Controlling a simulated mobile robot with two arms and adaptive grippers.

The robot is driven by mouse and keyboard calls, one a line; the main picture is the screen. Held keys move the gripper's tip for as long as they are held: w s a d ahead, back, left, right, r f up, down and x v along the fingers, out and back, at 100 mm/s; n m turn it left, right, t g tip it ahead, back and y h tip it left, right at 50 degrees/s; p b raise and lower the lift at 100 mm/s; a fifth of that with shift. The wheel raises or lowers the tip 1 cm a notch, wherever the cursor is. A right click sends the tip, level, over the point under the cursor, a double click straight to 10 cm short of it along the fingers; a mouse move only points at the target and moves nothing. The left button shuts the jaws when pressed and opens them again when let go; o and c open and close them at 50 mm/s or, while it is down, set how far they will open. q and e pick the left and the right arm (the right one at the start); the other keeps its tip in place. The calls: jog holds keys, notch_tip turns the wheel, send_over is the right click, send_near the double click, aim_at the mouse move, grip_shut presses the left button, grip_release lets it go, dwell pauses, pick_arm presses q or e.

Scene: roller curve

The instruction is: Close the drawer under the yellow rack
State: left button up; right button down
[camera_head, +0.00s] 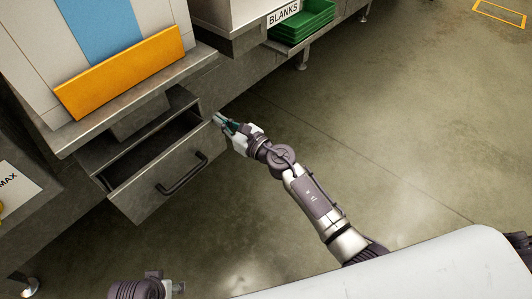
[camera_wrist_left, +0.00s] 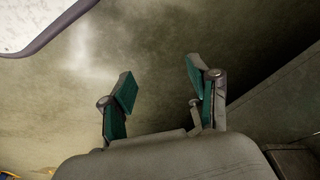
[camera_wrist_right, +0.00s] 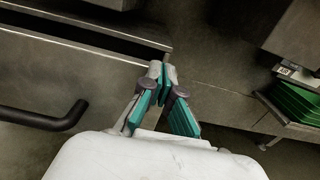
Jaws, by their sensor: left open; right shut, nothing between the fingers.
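The grey metal drawer (camera_head: 150,187) is pulled open below the counter, with its dark inside showing. Its black bar handle (camera_head: 183,174) is on the front face, and the handle also shows in the right wrist view (camera_wrist_right: 45,118). The yellow rack panel (camera_head: 122,73) stands on the counter above the drawer. My right gripper (camera_head: 217,118) is shut and empty at the right end of the drawer front; in the right wrist view its fingertips (camera_wrist_right: 161,70) overlap the front's top right corner. Contact is unclear. My left gripper (camera_wrist_left: 158,82) is open and empty, away from the drawer.
A grey cabinet with a MAX label (camera_head: 12,184) stands at the left. The concrete floor (camera_head: 400,120) to the right is clear.

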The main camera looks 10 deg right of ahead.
jog(key=b+x, duration=0.2)
jog(key=x, duration=0.5)
jog(key=shift+w+a, duration=0.2)
pick_arm(q)
jog(key=v, duration=0.8)
jog(key=shift+r+t, duration=0.3)
pick_arm(e)
jog(key=shift+w+r, duration=0.1)
jog(key=shift+r, duration=0.2)
